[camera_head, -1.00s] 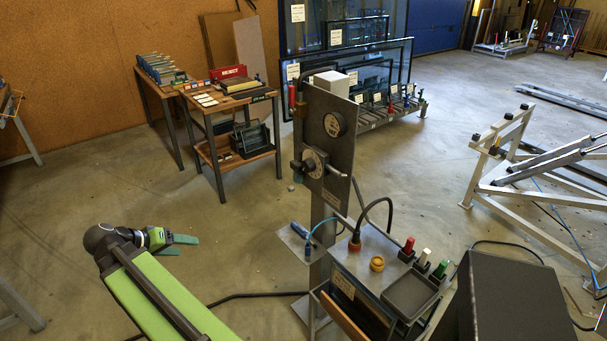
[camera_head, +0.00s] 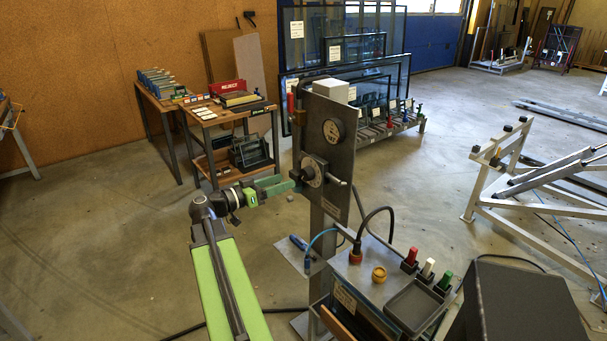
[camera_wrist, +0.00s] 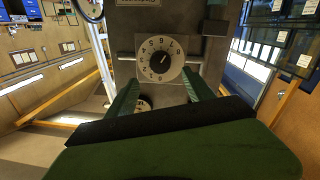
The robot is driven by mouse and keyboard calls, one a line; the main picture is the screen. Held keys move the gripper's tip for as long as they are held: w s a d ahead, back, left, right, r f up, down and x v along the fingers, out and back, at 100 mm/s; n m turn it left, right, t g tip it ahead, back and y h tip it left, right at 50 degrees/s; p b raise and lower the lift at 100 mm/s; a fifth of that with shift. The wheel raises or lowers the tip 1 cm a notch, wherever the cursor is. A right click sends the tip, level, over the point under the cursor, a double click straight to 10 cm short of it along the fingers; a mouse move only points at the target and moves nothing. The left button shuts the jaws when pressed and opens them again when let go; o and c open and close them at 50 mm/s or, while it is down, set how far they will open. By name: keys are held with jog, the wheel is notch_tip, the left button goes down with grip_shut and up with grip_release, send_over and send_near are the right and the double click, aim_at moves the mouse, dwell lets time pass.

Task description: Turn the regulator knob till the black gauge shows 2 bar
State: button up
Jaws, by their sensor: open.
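The regulator knob (camera_head: 312,171) sits on the upright metal panel, with a rod sticking out to its right. The wrist view shows a black round knob (camera_wrist: 159,62) with a white pointer mark on a numbered plate. The black gauge (camera_head: 333,131) is on the panel above the knob; its reading is too small to tell. My gripper (camera_head: 292,184) reaches the panel's left side by the knob. In the wrist view its two green fingers (camera_wrist: 162,79) are spread, pointing at the knob's plate, with nothing between them. I cannot tell whether they touch it.
A box (camera_head: 375,278) with red, white and green items stands below right of the panel. A dark cabinet (camera_head: 525,305) is at lower right. A workbench (camera_head: 225,105) and glass frames (camera_head: 345,50) stand behind. Open floor lies to the left.

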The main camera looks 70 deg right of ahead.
aim_at(304, 174)
jog(key=x, duration=0.8)
jog(key=shift+c, duration=0.2)
